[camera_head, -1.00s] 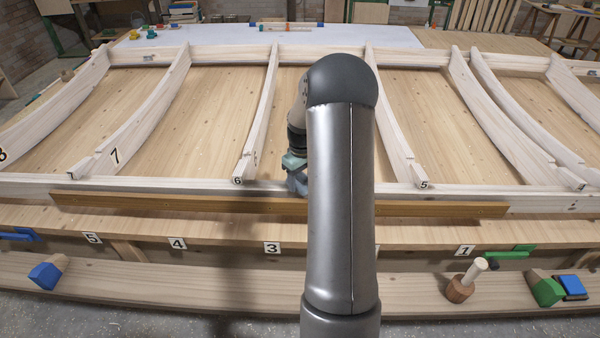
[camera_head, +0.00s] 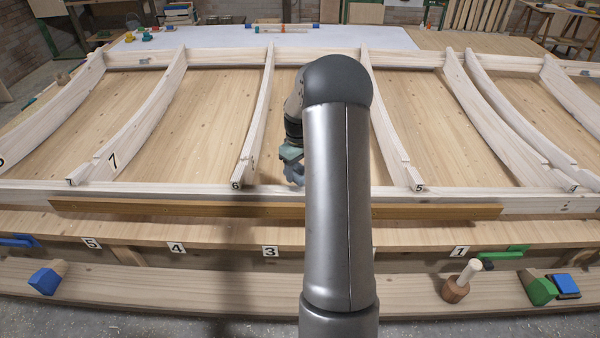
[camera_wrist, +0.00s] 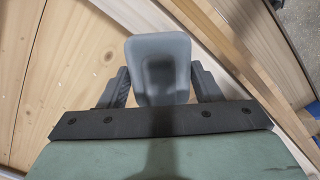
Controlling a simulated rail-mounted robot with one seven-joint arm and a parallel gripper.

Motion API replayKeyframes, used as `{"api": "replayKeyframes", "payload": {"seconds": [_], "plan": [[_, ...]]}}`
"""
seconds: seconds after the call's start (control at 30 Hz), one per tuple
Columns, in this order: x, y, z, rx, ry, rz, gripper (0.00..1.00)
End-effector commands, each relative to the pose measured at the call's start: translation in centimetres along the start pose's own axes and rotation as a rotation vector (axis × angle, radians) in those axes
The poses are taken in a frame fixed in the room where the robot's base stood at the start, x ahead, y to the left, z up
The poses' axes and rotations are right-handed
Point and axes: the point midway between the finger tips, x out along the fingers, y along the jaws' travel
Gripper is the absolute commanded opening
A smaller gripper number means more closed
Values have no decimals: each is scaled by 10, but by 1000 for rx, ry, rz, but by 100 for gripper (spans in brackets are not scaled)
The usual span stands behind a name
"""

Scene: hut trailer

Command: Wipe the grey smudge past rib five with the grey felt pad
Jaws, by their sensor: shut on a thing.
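My gripper (camera_head: 292,162) is partly hidden behind my arm, just behind the front rail between ribs six and five. In the wrist view its dark fingers (camera_wrist: 161,85) are shut on both sides of a grey block-like piece, which I take to be the grey felt pad (camera_wrist: 158,55). Its grey-blue end also shows in the head view (camera_head: 295,176), over the panel near the rail. Its wiping face is hidden. Rib five (camera_head: 393,140) is a pale curved beam right of my arm, labelled 5 at its front end. I cannot make out a grey smudge.
Rib six (camera_head: 255,120) stands close left of my gripper. The front rail (camera_head: 140,190) runs across the ribs' ends. On the lower shelf are a blue block (camera_head: 46,280), a wooden peg piece (camera_head: 457,288), a green block (camera_head: 541,289) and a blue pad (camera_head: 565,285).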

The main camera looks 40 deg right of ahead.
Motion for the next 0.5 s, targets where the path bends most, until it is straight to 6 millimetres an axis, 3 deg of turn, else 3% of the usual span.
{"api": "replayKeyframes", "payload": {"seconds": [0.5], "plan": [[-44, -5, -3, -9, 1, 0, 37]]}}
